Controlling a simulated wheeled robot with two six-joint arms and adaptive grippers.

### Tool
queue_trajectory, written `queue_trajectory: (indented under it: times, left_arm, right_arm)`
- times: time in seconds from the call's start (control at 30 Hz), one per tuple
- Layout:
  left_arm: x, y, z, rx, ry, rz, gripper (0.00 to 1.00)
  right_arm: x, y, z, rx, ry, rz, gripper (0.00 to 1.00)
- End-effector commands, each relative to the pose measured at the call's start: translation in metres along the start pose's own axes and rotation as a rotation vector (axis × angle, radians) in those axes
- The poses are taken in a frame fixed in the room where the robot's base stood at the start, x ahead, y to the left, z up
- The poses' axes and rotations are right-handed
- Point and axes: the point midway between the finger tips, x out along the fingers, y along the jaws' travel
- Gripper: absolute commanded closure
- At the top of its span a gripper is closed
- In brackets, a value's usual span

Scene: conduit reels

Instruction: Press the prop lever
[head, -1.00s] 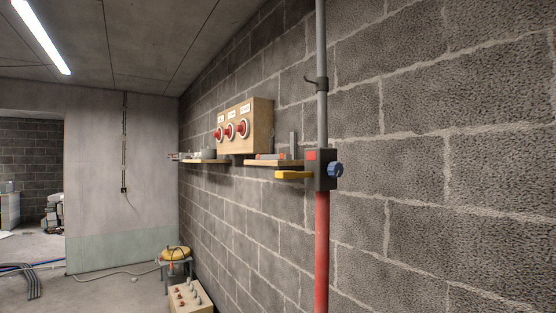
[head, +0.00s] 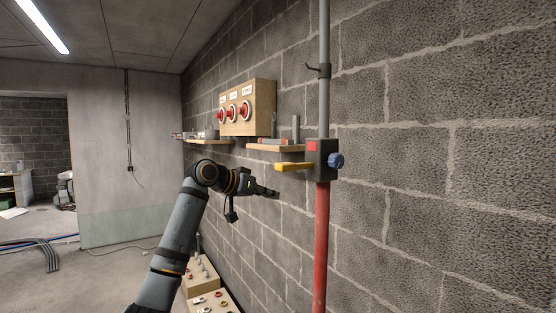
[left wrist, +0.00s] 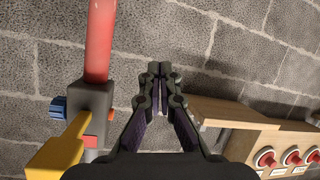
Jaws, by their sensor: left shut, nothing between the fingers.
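The prop stands upright against the block wall, with a grey upper tube, a red lower tube (head: 322,240) and a dark collar (head: 324,160) between them. The yellow lever (head: 294,166) sticks out leftward from the collar, and a blue knob (head: 336,160) sits on its right. My left gripper (head: 276,193) is shut and empty, a little below and left of the lever, apart from it. In the left wrist view the closed fingers (left wrist: 160,85) point at the wall, with the yellow lever (left wrist: 55,155) at lower left beside them. My right gripper is not in view.
A wooden shelf (head: 275,148) with small items is just left of the collar. A box with red buttons (head: 247,107) is mounted above, beside a second shelf (head: 205,142). Wooden boxes with switches (head: 199,277) are on the floor. The wall right of the prop is clear.

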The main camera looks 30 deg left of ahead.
Motion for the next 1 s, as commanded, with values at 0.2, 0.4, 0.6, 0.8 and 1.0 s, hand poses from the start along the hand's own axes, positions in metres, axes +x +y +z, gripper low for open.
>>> queue_trajectory:
  times: [0.2,0.4,0.6,0.8,1.0]
  left_arm:
    - [-0.135,0.066,-0.081,0.173,0.090,0.081,1.00]
    - [-0.199,0.097,-0.097,0.269,0.115,0.108,1.00]
    - [-0.207,0.102,-0.097,0.285,0.116,0.113,1.00]
    - [-0.206,0.101,-0.097,0.284,0.117,0.113,1.00]
    - [-0.186,0.104,-0.100,0.283,0.113,0.114,1.00]
  right_arm:
    - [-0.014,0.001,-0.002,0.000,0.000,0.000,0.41]
    - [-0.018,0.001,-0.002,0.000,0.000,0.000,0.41]
    - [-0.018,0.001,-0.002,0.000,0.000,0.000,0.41]
    - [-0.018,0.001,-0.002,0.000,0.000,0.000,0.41]
    - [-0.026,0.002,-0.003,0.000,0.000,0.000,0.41]
